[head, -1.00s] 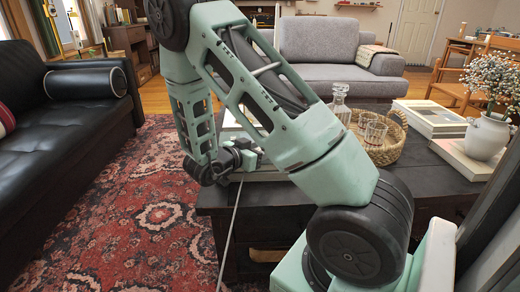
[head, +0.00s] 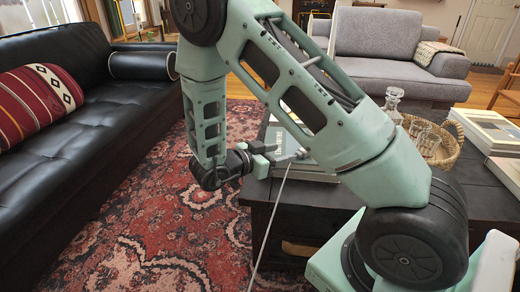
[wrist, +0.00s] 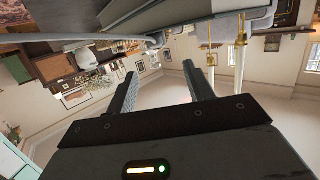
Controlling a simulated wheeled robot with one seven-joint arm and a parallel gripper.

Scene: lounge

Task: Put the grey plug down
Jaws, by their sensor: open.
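My gripper (head: 283,160) is open at the near left side of the dark table (head: 284,196). A small grey piece, seemingly the grey plug (head: 303,153), shows just right of the fingertips, on or at the pale stack on the table. A thin grey cable (head: 272,222) runs from near there down past the table's front to the floor. I cannot tell whether a finger touches the plug. In the wrist view the two dark fingers (wrist: 158,76) stand apart with nothing visible between them, and the scene is upside down.
A basket tray (head: 449,153) with a glass decanter (head: 393,103) and tumblers stands on the table, beside books (head: 490,128). A black sofa (head: 70,100) is at left and a grey sofa (head: 385,48) behind. The red rug (head: 150,215) is clear.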

